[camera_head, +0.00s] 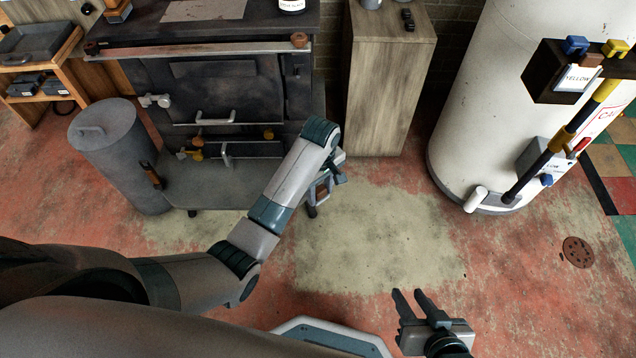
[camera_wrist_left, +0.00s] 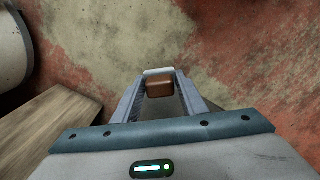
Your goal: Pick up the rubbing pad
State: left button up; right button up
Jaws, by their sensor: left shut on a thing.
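The rubbing pad (camera_wrist_left: 160,89) is a small brown block with a pale strip along its far edge. In the left wrist view it sits between the two fingers of my left gripper (camera_wrist_left: 158,96), which is shut on it. In the head view my left gripper (camera_head: 322,190) hangs in front of the stove's right side, partly hidden behind my wrist, and only a bit of brown shows there. My right gripper (camera_head: 412,302) is at the bottom, its fingers apart and empty above the floor.
A dark stove (camera_head: 225,90) stands at the back, with a grey lidded bin (camera_head: 115,160) to its left. A wooden cabinet (camera_head: 385,85) is right of the stove. A white tank (camera_head: 490,110) stands at the right. The floor (camera_head: 380,235) in the middle is clear.

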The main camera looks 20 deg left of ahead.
pick_arm(q)
jog(key=shift+s+d+r, duration=0.2)
jog(key=shift+s+r, duration=0.05)
jog(key=shift+s, duration=0.15)
pick_arm(e)
jog(key=shift+s+d+f+g, duration=0.2)
jog(key=shift+s+f+g, duration=0.05)
jog(key=shift+s+g, duration=0.1)
pick_arm(q)
jog(key=shift+o, duration=0.7)
